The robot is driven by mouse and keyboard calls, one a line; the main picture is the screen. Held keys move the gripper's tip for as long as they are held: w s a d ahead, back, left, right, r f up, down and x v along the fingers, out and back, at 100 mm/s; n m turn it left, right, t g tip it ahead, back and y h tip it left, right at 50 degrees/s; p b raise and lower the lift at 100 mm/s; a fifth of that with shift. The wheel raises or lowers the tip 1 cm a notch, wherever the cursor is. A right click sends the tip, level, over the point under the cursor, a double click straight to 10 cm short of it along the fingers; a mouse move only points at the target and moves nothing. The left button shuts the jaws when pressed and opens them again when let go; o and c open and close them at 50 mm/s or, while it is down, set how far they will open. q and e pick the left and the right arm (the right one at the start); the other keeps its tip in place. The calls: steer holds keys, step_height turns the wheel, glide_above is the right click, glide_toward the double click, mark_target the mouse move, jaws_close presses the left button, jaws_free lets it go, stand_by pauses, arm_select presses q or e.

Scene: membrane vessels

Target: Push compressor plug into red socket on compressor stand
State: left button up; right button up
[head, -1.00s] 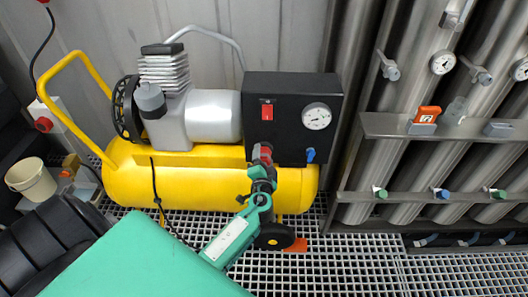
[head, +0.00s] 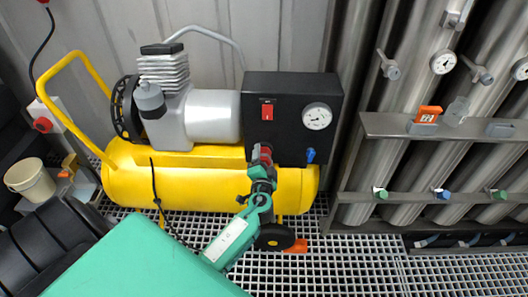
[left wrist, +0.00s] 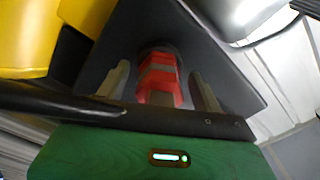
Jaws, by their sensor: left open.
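The yellow compressor (head: 190,190) stands on the floor grating with a black control panel (head: 285,88) at its right end. A red part with grey bands (head: 264,152) sits at the panel's lower left. It also shows in the left wrist view (left wrist: 160,75). My left gripper (left wrist: 158,88) is open, with one finger on each side of the red part; whether they touch it I cannot tell. In the head view the gripper (head: 262,168) hides its lower end. I cannot tell whether this part is the plug or the socket. My right gripper is not in view.
A white box with a round red face (head: 43,124) stands at the left, near a bucket (head: 31,180). A black cable (head: 156,190) hangs before the tank. Metal vessels with a shelf (head: 470,127) stand at the right. A blue valve (head: 310,155) is right of my gripper.

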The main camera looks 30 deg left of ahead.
arm_select(q)
steer(key=shift+b, duration=0.3)
steer(key=shift+c, duration=0.5)
steer(key=c, duration=1.2)
steer(key=shift+s+d+f, duration=0.1)
steer(key=shift+s, duration=0.05)
steer(key=shift+s+d, duration=0.3)
steer(key=shift+s, duration=0.2)
steer(key=shift+b+v, duration=0.65)
steer(key=shift+v, duration=1.6)
